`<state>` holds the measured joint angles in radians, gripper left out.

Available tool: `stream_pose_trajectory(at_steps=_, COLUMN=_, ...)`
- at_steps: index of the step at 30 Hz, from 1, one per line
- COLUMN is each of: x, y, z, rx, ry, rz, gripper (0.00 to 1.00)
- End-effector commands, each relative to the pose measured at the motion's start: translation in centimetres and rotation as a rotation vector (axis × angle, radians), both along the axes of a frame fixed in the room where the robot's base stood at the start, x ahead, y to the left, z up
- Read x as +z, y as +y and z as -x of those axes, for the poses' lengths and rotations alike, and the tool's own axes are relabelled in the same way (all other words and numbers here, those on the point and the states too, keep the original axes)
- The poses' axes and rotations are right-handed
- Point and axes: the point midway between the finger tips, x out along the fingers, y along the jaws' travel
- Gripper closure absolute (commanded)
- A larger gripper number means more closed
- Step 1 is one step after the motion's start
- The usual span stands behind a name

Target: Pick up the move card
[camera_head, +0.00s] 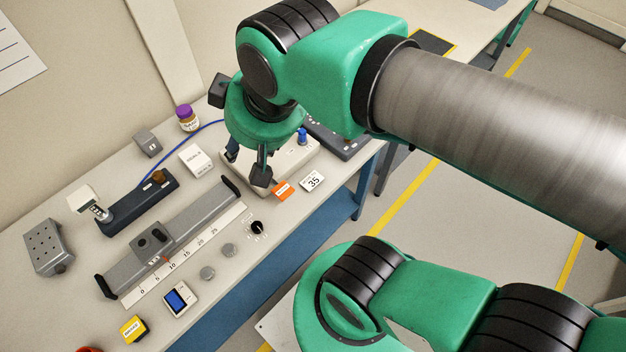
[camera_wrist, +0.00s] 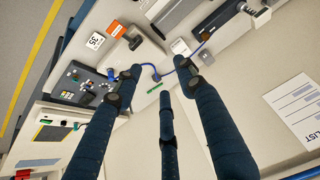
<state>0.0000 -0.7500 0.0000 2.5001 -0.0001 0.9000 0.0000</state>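A small white card (camera_head: 312,181) printed with a large 35 lies on the bench near its front edge, right of an orange card (camera_head: 283,191). Its smaller text is too small to read, so I cannot confirm it is the move card. The white card (camera_wrist: 96,41) and the orange card (camera_wrist: 117,28) show at upper left in the wrist view. My gripper (camera_head: 247,163) is above the bench, left of both cards and apart from them. In the wrist view its fingers (camera_wrist: 158,80) are spread, with nothing between them.
A slide rail (camera_head: 190,235) with a ruler scale, a dark block (camera_head: 138,207), a white box (camera_head: 194,160) and a purple-lidded jar (camera_head: 187,117) stand on the bench. A blue cable (camera_head: 200,133) runs behind. A control panel (camera_head: 340,138) lies beyond the cards.

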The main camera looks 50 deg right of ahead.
Motion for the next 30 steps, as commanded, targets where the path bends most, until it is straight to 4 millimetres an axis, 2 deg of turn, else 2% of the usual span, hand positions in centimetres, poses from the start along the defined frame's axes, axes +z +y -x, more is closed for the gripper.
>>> stream_pose_trajectory(at_steps=6, x=0.0, y=0.0, z=0.0, rx=0.000, ry=0.000, rz=0.000, gripper=0.60)
stream_pose_trajectory(at_steps=7, x=0.0, y=0.0, z=0.0, rx=0.000, ry=0.000, rz=0.000, gripper=0.58)
stream_pose_trajectory(at_steps=9, x=0.0, y=0.0, z=0.0, rx=0.000, ry=0.000, rz=0.000, gripper=0.44)
stream_pose_trajectory(at_steps=10, x=0.0, y=0.0, z=0.0, rx=0.000, ry=0.000, rz=0.000, gripper=0.43)
stream_pose_trajectory(at_steps=23, x=-0.3, y=-0.5, z=-0.6, rx=-0.032, ry=0.016, rz=-0.008, gripper=0.43)
stream_pose_trajectory(at_steps=30, x=-2.8, y=-3.4, z=-3.0, rx=-0.205, ry=0.094, rz=-0.053, gripper=0.43)
